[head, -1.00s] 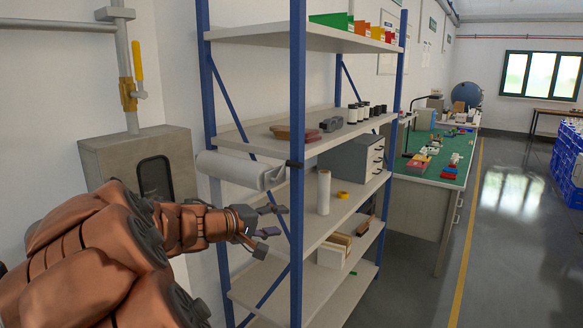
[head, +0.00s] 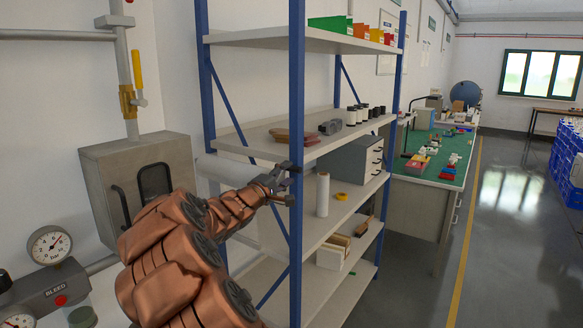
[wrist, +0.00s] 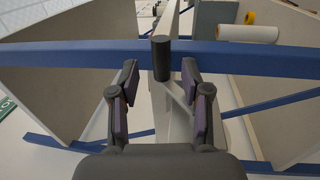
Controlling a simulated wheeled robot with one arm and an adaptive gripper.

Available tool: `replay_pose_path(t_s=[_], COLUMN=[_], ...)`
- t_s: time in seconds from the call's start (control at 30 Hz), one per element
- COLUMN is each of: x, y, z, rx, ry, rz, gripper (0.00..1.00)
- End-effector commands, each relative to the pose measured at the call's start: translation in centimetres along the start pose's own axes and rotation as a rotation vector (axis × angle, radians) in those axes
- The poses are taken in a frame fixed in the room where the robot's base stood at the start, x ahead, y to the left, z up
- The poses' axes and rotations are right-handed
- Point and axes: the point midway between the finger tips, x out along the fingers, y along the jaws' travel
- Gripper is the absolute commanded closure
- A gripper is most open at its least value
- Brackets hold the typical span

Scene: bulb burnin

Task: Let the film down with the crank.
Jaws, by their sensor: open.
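My gripper (head: 288,184) is open at the blue front post of the shelf rack. In the wrist view its two fingers (wrist: 160,75) stand either side of a short dark cylindrical handle (wrist: 161,52), which I take to be the crank's grip. The handle lies between the fingertips, with a gap to each, in front of the blue post. The white roll of film (head: 224,171) hangs along the rack's near side, behind my gripper and arm. Its right end and lower part are hidden by them.
The blue post (head: 297,90) is close to my fingers. Shelves hold a white upright roll (head: 322,194), yellow tape (head: 341,196) and a grey drawer cabinet (head: 352,160). A grey wall box (head: 100,170) and a pressure gauge (head: 50,245) stand to the left. The floor aisle is clear at right.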

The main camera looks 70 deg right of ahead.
Motion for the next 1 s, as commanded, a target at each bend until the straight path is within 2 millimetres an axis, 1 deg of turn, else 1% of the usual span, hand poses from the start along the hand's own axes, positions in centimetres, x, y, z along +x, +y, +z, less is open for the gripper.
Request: replay_pose_path(t_s=[0.03, 0.1, 0.3, 0.67, 1.0], x=[0.8, 1.6, 2.9, 3.2, 3.2], y=[0.1, 0.0, 0.0, -0.1, -0.1], z=[0.1, 0.1, 0.0, 0.0, 0.0], rx=[-0.001, -0.002, 0.0, 0.0, 0.0], ry=[-0.003, -0.001, 0.0, 0.0, 0.0], rz=[-0.003, -0.003, -0.001, -0.001, -0.001], gripper=[0.53, 0.53, 0.53, 0.54, 0.89])
